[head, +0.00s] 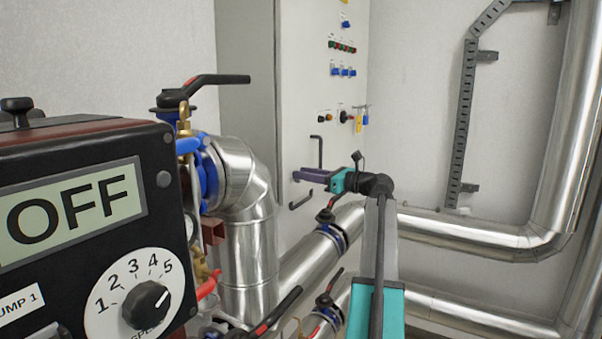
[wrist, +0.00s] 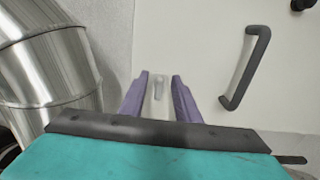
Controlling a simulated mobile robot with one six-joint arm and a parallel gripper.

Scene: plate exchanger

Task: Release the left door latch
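The white cabinet (head: 305,90) has its door face towards my gripper. In the wrist view a small pale grey latch (wrist: 159,84) sits on the white door (wrist: 195,45). My gripper (wrist: 160,77) has two purple fingers, spread apart, one on each side of the latch in the picture. Clear gaps show between the latch and both fingers; whether the fingertips reach its depth I cannot tell. In the head view my gripper (head: 298,175) is at the cabinet's face, and the latch cannot be made out there.
A dark bar handle (wrist: 246,68) is right of the fingers in the wrist view. The cabinet carries buttons and hanging keys (head: 360,120). Silver pipes (head: 250,240) and a black lever valve (head: 205,85) stand left of my arm. A pump control box (head: 90,220) fills the near left.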

